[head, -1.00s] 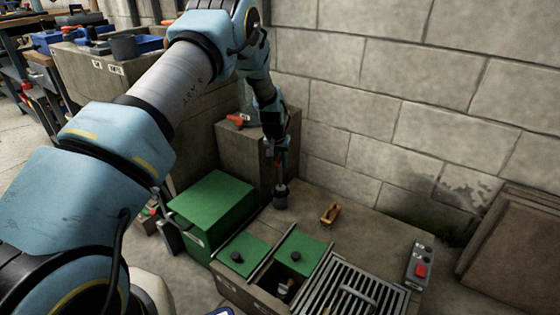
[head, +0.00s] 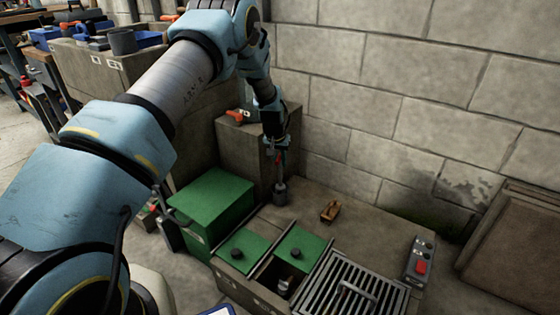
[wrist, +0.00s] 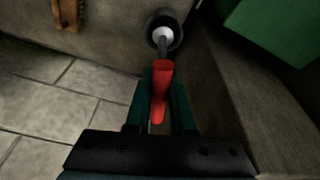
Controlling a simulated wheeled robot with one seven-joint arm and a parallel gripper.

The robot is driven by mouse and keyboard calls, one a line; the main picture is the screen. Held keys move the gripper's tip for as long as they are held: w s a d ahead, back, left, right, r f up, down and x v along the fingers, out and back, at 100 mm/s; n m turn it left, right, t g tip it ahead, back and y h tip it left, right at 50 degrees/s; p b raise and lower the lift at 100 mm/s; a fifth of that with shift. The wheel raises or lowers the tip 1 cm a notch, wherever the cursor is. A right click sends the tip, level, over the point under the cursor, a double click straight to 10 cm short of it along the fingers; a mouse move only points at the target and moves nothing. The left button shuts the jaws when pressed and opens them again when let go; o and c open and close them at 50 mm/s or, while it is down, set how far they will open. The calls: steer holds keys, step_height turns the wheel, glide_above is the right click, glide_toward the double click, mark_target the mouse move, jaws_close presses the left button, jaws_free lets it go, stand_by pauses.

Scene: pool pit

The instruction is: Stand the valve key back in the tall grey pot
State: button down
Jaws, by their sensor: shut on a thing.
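My gripper (head: 276,148) points down above the concrete ledge and is shut on the red handle of the valve key (wrist: 160,88). The handle also shows as a small red patch in the head view (head: 282,158). In the wrist view the key's grey shaft runs from the fingers to the mouth of the round, dark grey pot (wrist: 165,31), whose middle looks pale. In the head view the pot (head: 280,195) stands on the ledge directly below my gripper. The shaft's lower end is hidden, so I cannot tell how deep it sits.
A tan wooden-looking item (head: 330,211) lies right of the pot. A green box (head: 212,203) stands to the left. Green lids (head: 297,250), a metal grate (head: 352,288) and a red-button control box (head: 420,262) are in front. A block wall (head: 400,90) stands behind.

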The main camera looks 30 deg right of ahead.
mark_target(280, 171)
steer(key=shift+f, duration=0.25)
steer(key=shift+f+b, duration=0.75)
steer(key=shift+f, duration=0.35)
steer(key=shift+f+b, duration=0.7)
steer(key=shift+f, duration=0.55)
stand_by(0.4)
steer(key=c, duration=0.7)
jaws_free()
steer(key=shift+r+p, duration=2.65)
steer(key=shift+r, duration=1.45)
